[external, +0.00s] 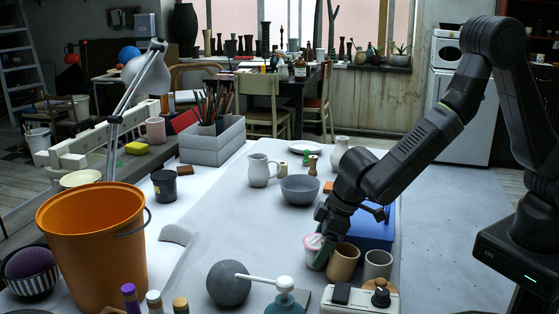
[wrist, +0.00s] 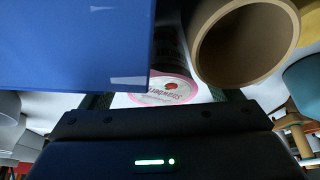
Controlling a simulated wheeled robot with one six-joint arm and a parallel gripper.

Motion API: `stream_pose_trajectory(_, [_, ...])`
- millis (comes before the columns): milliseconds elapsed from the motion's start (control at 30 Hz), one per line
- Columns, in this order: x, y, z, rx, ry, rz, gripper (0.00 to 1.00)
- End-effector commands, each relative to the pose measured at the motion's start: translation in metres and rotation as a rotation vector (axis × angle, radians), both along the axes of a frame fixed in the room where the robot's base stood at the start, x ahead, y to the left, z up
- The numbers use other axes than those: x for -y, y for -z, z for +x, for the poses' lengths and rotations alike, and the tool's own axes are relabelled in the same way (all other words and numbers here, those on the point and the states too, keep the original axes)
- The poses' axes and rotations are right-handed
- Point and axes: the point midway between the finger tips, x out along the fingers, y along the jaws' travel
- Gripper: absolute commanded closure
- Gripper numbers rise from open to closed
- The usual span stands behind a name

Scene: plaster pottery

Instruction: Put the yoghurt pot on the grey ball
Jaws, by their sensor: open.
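The yoghurt pot (external: 314,245), white and pink, stands on the table beside a tan cup. In the wrist view its pink-rimmed top with a strawberry picture (wrist: 168,91) shows between my fingers, partly hidden by the blue box and the cup. My gripper (external: 322,236) is open and low at the pot, its fingers to either side of it; I cannot tell whether they touch it. The grey ball (external: 227,284) rests on the table to the left of the pot, near the front.
The tan cup (external: 343,263) and blue box (external: 372,236) crowd the pot; the cup (wrist: 246,42) and box (wrist: 75,45) also fill the wrist view. A grey cup (external: 378,264) stands right. A teal bottle with white spout (external: 285,298) is close to the ball. The table's middle is clear.

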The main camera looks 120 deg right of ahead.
Motion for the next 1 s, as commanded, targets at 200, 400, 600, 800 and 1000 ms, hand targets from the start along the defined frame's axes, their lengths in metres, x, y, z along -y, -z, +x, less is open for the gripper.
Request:
stream_pose_trajectory(200, [0.001, -0.004, 0.003, 0.011, -0.001, -0.004, 0.37])
stream_pose_trajectory(400, [0.001, -0.005, 0.004, 0.015, -0.001, -0.005, 0.7])
stream_pose_trajectory(600, [0.001, -0.008, 0.005, 0.017, -0.001, -0.005, 0.71])
stream_pose_trajectory(800, [0.002, -0.034, 0.006, 0.022, 0.0, -0.007, 0.71])
stream_pose_trajectory(1000, [0.002, -0.075, 0.006, 0.021, 0.0, -0.008, 0.71])
